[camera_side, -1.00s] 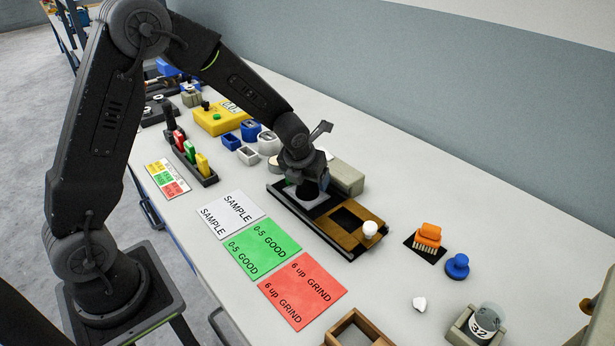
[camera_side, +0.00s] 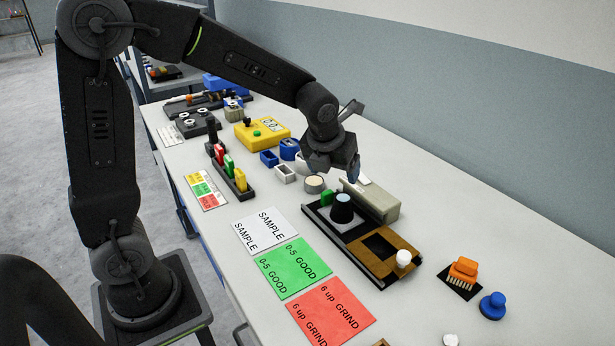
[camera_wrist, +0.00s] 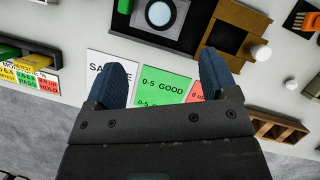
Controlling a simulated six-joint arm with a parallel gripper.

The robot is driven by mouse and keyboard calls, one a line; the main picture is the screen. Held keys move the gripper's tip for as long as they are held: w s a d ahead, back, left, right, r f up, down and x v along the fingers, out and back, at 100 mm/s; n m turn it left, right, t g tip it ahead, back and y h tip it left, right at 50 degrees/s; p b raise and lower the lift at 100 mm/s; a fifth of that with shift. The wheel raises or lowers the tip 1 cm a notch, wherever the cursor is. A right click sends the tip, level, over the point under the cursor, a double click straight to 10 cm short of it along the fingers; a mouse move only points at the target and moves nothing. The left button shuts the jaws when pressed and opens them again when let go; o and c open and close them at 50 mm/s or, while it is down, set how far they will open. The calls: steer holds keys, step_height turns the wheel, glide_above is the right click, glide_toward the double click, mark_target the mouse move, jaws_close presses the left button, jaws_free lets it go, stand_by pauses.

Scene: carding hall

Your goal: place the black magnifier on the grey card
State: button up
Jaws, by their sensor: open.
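The black magnifier (camera_side: 342,209) stands upright on the grey card (camera_side: 351,228) in the black tray. In the wrist view the magnifier (camera_wrist: 160,13) shows from above at the top edge, with its round pale lens and grey card (camera_wrist: 183,15) around it. My gripper (camera_side: 350,178) is above and just behind the magnifier, apart from it. In the wrist view my gripper (camera_wrist: 163,75) has its two blue fingers wide apart with nothing between them.
A brown board (camera_side: 398,252) with a dark opening and a white knob (camera_side: 404,258) fills the tray's near end. A grey-beige block (camera_side: 372,204) stands behind. White, green (camera_side: 293,268) and red (camera_side: 331,310) sheets lie flat in front. An orange brush (camera_side: 463,270) lies right.

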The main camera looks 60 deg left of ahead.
steer(key=s+d+r+n+h, duration=0.1)
steer(key=s+d+r+n, duration=0.1)
steer(key=s+n, duration=0.8)
steer(key=s+d+r+n+t, duration=0.1)
steer(key=s+r+n, duration=0.4)
steer(key=s+n, duration=0.6)
steer(key=d+n, duration=0.1)
steer(key=n, duration=0.8)
steer(key=shift+d+r+n+h, duration=0.15)
steer(key=shift+n+h, duration=0.15)
steer(key=shift+h, duration=0.1)
